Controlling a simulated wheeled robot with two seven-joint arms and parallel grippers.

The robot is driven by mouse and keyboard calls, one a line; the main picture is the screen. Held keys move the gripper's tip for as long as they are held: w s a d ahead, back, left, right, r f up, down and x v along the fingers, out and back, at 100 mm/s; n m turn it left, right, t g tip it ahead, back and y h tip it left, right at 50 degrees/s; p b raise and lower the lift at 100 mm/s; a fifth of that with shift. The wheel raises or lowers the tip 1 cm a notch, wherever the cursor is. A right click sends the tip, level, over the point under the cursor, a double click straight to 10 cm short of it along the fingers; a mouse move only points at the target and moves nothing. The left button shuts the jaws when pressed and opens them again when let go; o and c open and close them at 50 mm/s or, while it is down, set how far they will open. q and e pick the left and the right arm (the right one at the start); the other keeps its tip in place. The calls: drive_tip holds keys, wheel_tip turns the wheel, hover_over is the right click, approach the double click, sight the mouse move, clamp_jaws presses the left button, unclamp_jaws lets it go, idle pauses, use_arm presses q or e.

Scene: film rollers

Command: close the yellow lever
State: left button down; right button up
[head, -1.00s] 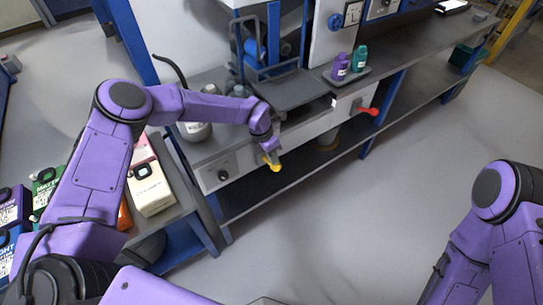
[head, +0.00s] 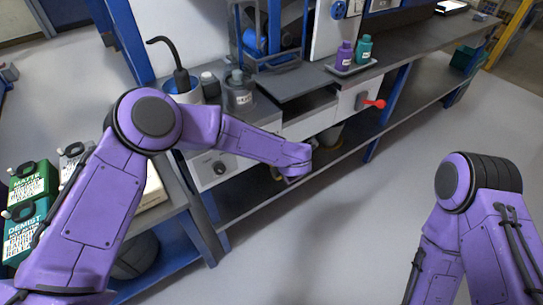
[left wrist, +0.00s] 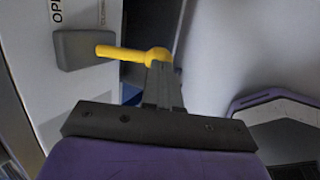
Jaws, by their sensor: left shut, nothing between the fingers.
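The yellow lever (left wrist: 122,53) sticks out from a grey block (left wrist: 84,50) on the white panel in the left wrist view. In the head view it is nearly all hidden behind my left wrist; only a bit of yellow shows. My left gripper (left wrist: 163,75) is shut and empty, with its fingertips at the rounded outer end of the lever. They look close to it or touching; I cannot tell which. In the head view my left gripper (head: 285,177) is mostly hidden by its wrist. My right arm is at the right, its gripper out of frame.
A red lever (head: 373,103) sits farther right on the same bench front. Purple (head: 345,53) and teal (head: 364,50) bottles stand on a tray above it. Lettering (left wrist: 56,12) beside the yellow lever is partly cut off. The floor at right is clear.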

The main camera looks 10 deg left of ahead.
use_arm(q)
drive_tip(key=f+b, duration=0.1)
drive_tip(key=f+t+y, duration=0.1)
drive_tip(key=shift+s+a+f+b, duration=0.1)
drive_tip(key=shift+a+f+b, duration=0.2)
drive_tip(key=shift+b, duration=0.1)
use_arm(e)
wheel_tip(320, 180, down, 2)
drive_tip(key=shift+f, duration=0.25)
use_arm(q)
drive_tip(key=shift+s+f, duration=0.1)
drive_tip(key=p+v, duration=0.2)
drive_tip(key=v, duration=1.2)
drive_tip(key=shift+s+d, duration=0.25)
drive_tip(key=shift+d, duration=0.1)
use_arm(e)
drive_tip(key=shift+d+v, duration=0.25)
drive_tip(key=shift+v, duration=0.95)
